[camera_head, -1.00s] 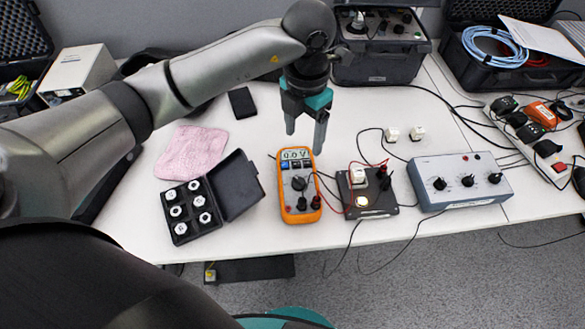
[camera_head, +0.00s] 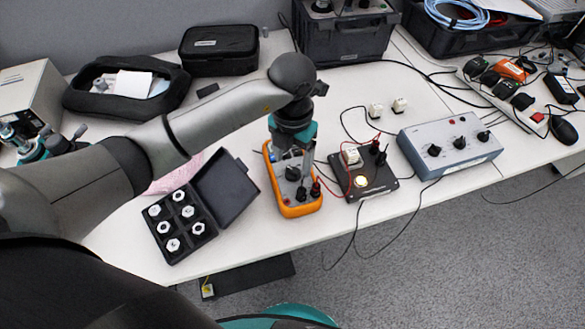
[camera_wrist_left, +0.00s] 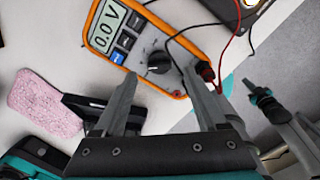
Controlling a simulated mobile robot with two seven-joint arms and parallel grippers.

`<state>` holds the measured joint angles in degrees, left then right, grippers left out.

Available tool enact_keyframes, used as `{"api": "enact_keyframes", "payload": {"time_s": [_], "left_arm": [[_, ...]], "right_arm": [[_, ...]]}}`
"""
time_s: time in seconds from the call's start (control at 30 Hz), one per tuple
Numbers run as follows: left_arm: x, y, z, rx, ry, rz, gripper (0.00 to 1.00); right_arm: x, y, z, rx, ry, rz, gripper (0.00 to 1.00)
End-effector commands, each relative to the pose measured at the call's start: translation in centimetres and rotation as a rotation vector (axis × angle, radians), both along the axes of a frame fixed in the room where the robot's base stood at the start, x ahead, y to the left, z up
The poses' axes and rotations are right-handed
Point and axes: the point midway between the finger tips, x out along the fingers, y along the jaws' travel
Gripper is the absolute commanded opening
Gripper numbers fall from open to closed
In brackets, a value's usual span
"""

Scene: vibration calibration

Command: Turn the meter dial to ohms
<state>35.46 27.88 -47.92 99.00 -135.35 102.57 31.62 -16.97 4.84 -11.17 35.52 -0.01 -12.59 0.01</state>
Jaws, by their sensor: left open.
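The orange meter (camera_head: 297,208) lies on the white table in front of me. In the left wrist view the meter (camera_wrist_left: 98,42) shows 0.0 V on its display (camera_wrist_left: 108,25), beside several small blue and dark buttons. Its round dark dial (camera_wrist_left: 158,62) has a pale pointer mark. My left gripper (camera_head: 291,172) is over the meter, pointing down, and hides its display in the head view. In the left wrist view the left gripper (camera_wrist_left: 161,76) is open, its fingertips on either side of the dial with nothing held. Contact with the dial cannot be told.
Leads run from the meter to a black board (camera_head: 366,181) on its right. A grey-blue box with knobs (camera_head: 450,145) is farther right. An open black case with hex pieces (camera_head: 225,185) stands close on the left. A pink cloth (camera_head: 178,178) is partly hidden by my arm.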

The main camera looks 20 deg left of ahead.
Motion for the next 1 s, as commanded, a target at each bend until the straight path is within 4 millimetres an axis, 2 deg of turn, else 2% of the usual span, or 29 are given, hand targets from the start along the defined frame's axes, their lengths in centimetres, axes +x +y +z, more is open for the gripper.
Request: {"api": "enact_keyframes", "payload": {"time_s": [0.03, 0.2, 0.6, 1.0], "left_arm": [[-0.1, 0.0, -1.1, 0.000, 0.003, 0.001, 0.74], [0.0, 0.0, -2.9, 0.000, 0.002, 0.000, 0.74], [0.0, 0.0, -3.4, 0.000, -0.001, 0.000, 0.73], [0.0, 0.0, -3.4, 0.000, -0.001, 0.000, 0.28]], "right_arm": [[0.0, 0.3, -0.4, 0.005, 0.000, -0.001, 0.00], [0.1, 0.8, -0.8, 0.011, -0.004, -0.001, 0.00], [0.5, -0.4, -0.8, -0.004, -0.011, 0.004, 0.00], [0.8, -0.8, -0.7, -0.010, -0.014, 0.004, 0.00]]}}
